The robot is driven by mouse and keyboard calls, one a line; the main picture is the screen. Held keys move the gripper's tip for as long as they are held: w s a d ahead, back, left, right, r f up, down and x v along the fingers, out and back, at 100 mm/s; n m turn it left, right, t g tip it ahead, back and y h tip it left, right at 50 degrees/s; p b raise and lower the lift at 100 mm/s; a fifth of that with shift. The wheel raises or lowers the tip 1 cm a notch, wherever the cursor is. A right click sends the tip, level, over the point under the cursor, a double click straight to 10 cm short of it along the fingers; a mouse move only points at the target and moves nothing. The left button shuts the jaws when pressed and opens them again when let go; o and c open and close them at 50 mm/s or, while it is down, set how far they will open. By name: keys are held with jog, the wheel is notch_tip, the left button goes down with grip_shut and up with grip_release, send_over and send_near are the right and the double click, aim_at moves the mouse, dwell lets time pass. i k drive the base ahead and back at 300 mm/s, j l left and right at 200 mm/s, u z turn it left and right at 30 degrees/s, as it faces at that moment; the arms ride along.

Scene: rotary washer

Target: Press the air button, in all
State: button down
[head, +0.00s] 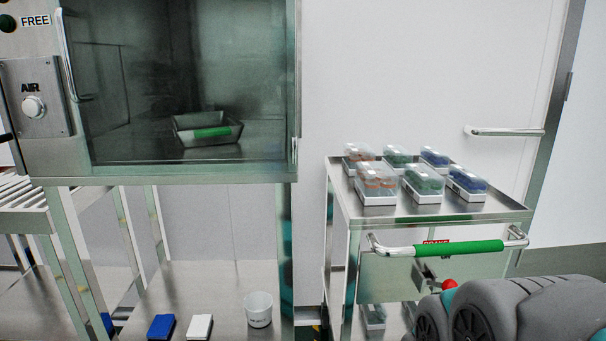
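The air button (33,107) is a round white knob on a square metal plate labelled "AIR". The plate is on the left side of the metal cabinet, beside the glass door's vertical handle (68,56). A grey and black part of my own arm shows at the bottom right. The fingers of my gripper are not in view. Nothing covers the button.
Behind the glass is a metal tray (178,133) with a green handle. A trolley (440,214) with several clear-lidded boxes stands right of the cabinet. A white bucket (259,309), a blue block (161,327) and a white block (199,326) are on the lower shelf.

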aim_at(30, 107)
jog(key=u, duration=1.65)
